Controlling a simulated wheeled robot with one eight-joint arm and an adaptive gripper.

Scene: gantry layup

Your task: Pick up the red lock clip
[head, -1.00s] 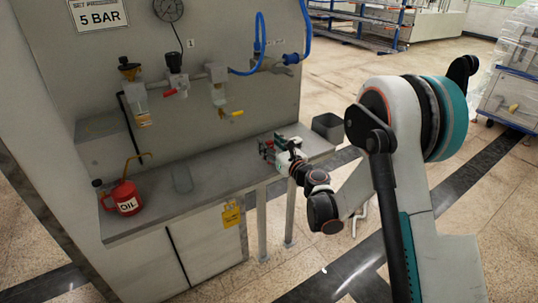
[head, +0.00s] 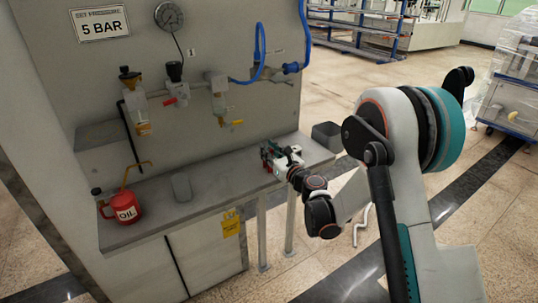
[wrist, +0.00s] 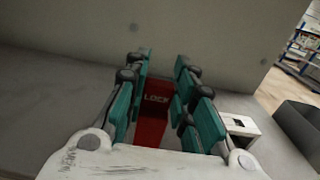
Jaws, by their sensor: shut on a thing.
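The red lock clip (wrist: 155,112) stands between my gripper's teal fingers in the wrist view, with the word LOCK on its face. Its lower part is hidden behind my gripper's white palm. My gripper (wrist: 162,84) is shut on the clip, with fingers on its left and right sides. In the head view, my gripper (head: 270,153) is at the right part of the grey bench. The clip is too small there to make out clearly.
A white slotted block (wrist: 241,125) is right of the fingers. A grey bin (head: 326,135) stands at the bench's right end. A red oil can (head: 122,207) and a grey object (head: 181,187) are on the left. The panel's valves (head: 175,85) hang above the bench.

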